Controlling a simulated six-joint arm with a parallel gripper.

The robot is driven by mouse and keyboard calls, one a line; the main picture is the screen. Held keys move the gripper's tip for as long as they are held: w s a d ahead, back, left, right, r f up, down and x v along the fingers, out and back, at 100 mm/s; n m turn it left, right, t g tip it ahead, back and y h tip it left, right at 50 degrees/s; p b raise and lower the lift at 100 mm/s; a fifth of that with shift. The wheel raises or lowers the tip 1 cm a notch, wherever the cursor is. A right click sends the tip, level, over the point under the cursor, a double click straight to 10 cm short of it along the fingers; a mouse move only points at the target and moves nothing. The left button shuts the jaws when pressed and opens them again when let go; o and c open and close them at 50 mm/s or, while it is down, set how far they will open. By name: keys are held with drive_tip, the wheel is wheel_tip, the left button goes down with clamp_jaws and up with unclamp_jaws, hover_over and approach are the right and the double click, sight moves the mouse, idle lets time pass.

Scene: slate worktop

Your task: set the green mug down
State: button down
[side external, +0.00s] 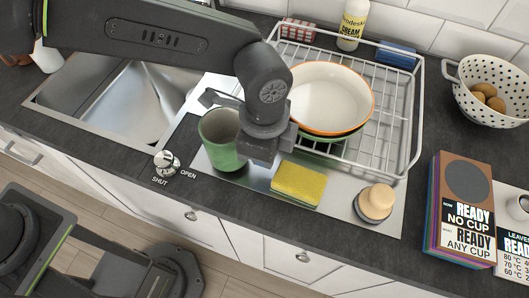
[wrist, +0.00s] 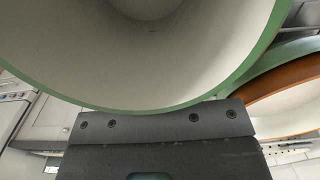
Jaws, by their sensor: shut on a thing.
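The green mug (side external: 218,142) has a pale inside and stands roughly upright at the left end of the steel strip (side external: 262,178) in front of the dish rack. I cannot tell whether its base touches the strip. My gripper (side external: 246,128) is at the mug's right side and shut on it. In the wrist view the mug (wrist: 190,75) fills the upper part, its open mouth and green rim close above a dark gripper part (wrist: 155,135). The mug's right side is partly hidden by my gripper.
The dish rack (side external: 398,128) holds a white, orange-rimmed bowl (side external: 328,95) over a green one. A yellow sponge (side external: 299,184) and round wooden-topped brush (side external: 376,202) sit right of the mug. The SHUT/OPEN knob (side external: 166,163) and sink (side external: 125,100) lie left.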

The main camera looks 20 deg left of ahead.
drive_tip(key=shift+f, duration=0.8)
drive_tip(key=c, duration=1.2)
unclamp_jaws()
drive_tip(key=shift+f, duration=0.15)
wheel_tip(320, 180, up, 12)
drive_tip(key=shift+a+r, duration=0.1)
drive_tip(key=shift+r, duration=0.05)
